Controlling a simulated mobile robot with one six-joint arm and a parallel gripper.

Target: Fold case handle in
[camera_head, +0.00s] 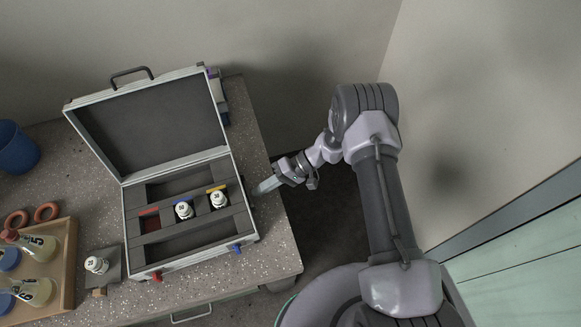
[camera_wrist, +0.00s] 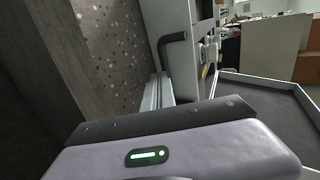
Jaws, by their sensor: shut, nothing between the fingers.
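The silver-edged case (camera_head: 191,262) stands on the speckled bench with its lid (camera_head: 150,128) raised. One dark handle (camera_head: 131,75) stands out from the lid's top edge. In the wrist view a dark, bent handle (camera_wrist: 167,45) sticks out from the case's side wall (camera_wrist: 187,80). My gripper (camera_head: 262,187) is just right of the case's right side, its fingers pointing at that wall. In the wrist view its pale fingers (camera_wrist: 155,94) are shut and empty, close to the side handle; I cannot tell whether they touch it.
White-capped bottles (camera_head: 183,210) sit in the case's slots. Red (camera_head: 157,277) and blue (camera_head: 237,248) latches are on its front. At left are a wooden tray (camera_head: 68,262) with flasks, orange rings (camera_head: 47,211), a blue cup (camera_head: 16,150) and a bottle on a grey block (camera_head: 110,258).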

